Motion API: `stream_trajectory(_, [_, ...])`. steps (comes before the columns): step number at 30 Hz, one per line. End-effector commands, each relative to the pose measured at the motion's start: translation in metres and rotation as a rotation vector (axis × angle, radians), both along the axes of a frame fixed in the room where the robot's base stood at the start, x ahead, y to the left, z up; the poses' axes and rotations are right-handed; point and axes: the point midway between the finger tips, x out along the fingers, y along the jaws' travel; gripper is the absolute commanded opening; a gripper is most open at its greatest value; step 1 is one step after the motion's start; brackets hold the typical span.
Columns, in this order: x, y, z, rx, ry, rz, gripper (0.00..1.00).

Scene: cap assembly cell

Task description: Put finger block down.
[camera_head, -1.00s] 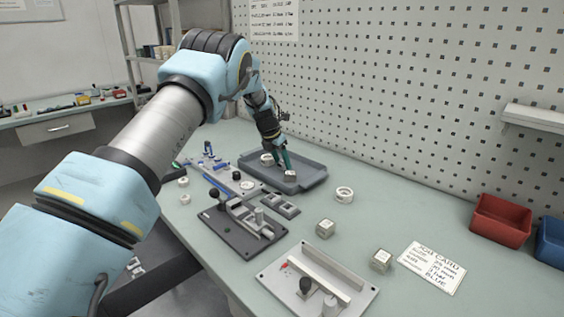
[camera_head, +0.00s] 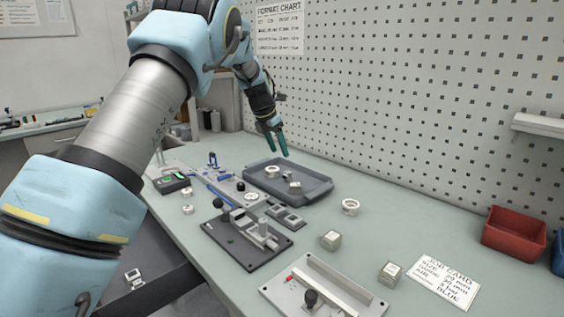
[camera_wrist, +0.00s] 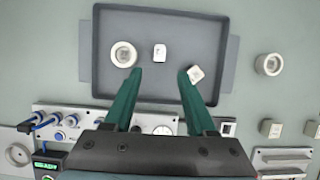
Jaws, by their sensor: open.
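A small pale block (camera_head: 295,187), which I take to be the finger block, sits in the grey tray (camera_head: 322,194). In the wrist view this block (camera_wrist: 196,74) lies turned at an angle by the right fingertip, near the tray's right side. My gripper (camera_head: 277,153) is open and empty, raised above the tray and apart from the block. In the wrist view its two green fingers (camera_wrist: 160,74) are spread wide. A white ring (camera_wrist: 123,54) and a smaller white piece (camera_wrist: 160,52) also lie in the tray.
A loose white ring (camera_head: 350,207) and two cubes (camera_head: 331,240) (camera_head: 390,273) stand on the bench right of the tray. Dark (camera_head: 247,240) and light (camera_head: 322,290) fixture plates lie in front. A red bin (camera_head: 514,235) stands at the right, below the pegboard wall.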

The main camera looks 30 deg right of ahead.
Motion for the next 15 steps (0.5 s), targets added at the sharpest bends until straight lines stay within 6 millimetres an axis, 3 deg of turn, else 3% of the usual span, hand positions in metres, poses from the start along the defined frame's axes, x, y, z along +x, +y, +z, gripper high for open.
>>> stream_trajectory(11, [0.001, 0.011, 0.009, 0.005, -0.008, -0.01, 0.56])
stream_trajectory(14, [0.009, 0.043, 0.011, 0.031, -0.042, -0.068, 0.56])
stream_trajectory(15, [0.012, 0.064, 0.011, 0.05, -0.067, -0.112, 0.56])
